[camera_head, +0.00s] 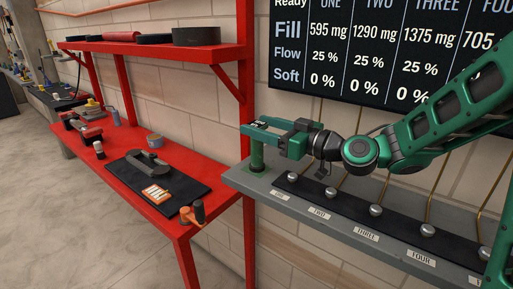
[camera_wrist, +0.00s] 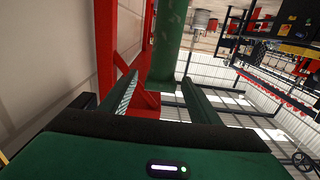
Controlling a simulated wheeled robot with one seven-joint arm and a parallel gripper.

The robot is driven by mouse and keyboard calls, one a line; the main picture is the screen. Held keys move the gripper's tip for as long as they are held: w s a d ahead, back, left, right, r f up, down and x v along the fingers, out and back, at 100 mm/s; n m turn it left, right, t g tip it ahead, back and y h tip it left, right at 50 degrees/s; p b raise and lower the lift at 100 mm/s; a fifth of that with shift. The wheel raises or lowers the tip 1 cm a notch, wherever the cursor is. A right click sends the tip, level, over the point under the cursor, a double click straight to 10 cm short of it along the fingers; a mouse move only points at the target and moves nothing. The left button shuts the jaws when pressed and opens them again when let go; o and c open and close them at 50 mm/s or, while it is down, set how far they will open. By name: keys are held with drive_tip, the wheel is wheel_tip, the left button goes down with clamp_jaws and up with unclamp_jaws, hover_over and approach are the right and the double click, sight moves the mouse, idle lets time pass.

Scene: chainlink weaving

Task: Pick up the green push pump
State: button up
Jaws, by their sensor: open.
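The green push pump (camera_head: 257,155) is an upright green post on a round base at the left end of the grey counter, left of the label ONE. My gripper (camera_head: 251,129) is level at the top of the post, its fingers pointing left. In the wrist view the green post (camera_wrist: 169,45) stands between the two open fingers (camera_wrist: 157,92), toward their tips. The fingers look apart from it, though contact on the far side cannot be told. The pump's top is partly hidden by the fingers in the head view.
The grey counter (camera_head: 262,181) carries a black mat with several metal balls and thin brass rods to the right. A red workbench (camera_head: 150,208) with tools stands at left, with a red shelf post (camera_head: 246,60) close to my gripper. A black screen (camera_head: 345,95) hangs behind.

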sight(251, 123)
drive_tip(key=shift+x, duration=2.65)
drive_tip(key=shift+f, duration=0.1)
drive_tip(key=shift+d, duration=0.1)
drive_tip(key=shift+c, duration=0.3)
clamp_jaws()
